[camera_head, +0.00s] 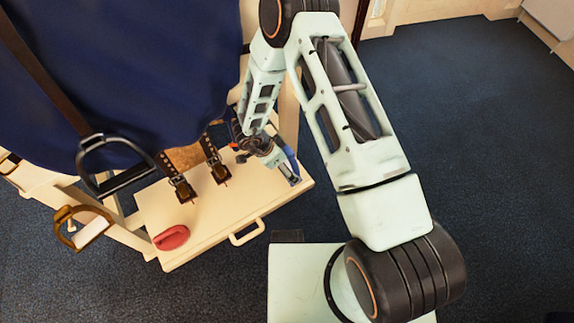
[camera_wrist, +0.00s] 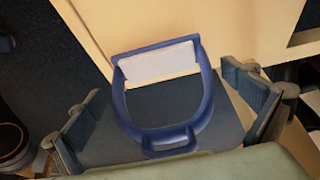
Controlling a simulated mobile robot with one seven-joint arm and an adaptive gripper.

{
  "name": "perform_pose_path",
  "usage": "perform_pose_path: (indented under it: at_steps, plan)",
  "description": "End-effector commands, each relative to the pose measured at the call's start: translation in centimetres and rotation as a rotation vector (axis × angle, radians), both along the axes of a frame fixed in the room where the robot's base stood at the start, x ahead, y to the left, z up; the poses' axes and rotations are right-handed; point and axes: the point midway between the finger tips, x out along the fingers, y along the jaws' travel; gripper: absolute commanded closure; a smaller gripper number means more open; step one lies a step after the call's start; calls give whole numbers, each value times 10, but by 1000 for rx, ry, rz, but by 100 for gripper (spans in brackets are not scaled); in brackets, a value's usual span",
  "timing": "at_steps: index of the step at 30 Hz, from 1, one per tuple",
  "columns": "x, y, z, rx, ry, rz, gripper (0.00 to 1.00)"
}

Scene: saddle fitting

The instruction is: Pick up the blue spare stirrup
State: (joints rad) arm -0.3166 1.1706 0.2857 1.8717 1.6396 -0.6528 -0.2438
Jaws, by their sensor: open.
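The blue stirrup (camera_wrist: 203,95) fills the middle of the wrist view. It has a rounded blue frame, a pale tread at the far end and a strap slot at the near end. It lies between the two spread fingers of my gripper (camera_wrist: 165,95), with visible gaps on both sides. My gripper is open and holds nothing. In the head view my gripper (camera_head: 289,174) is low over the right end of the cream tray table. A bit of blue (camera_head: 291,158) shows beside it there, mostly hidden by the gripper.
The cream tray table (camera_head: 225,218) has a front handle (camera_head: 247,232) and a red pad (camera_head: 172,237). Buckled straps (camera_head: 213,160) hang over it. A black stirrup (camera_head: 112,165) and a brown stirrup (camera_head: 82,228) are at the left, near the blue cloth (camera_head: 130,80). Carpet at right is clear.

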Motion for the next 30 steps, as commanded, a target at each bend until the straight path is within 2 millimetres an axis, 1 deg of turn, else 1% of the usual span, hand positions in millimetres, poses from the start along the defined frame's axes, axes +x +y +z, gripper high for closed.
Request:
perform_pose_path:
  at_steps: [1, 4, 6, 14, 25, 30]
  plan:
    - [1, -3, -12, 0, 0, -1, 0]
    - [4, -8, -26, 0, 0, -2, 0]
    - [6, -11, -32, -1, 0, -1, 0]
    - [7, -12, -32, 0, -2, -1, 1]
    - [7, -11, -32, 1, -1, -1, 42]
    - [7, -11, -32, 0, -2, -1, 42]
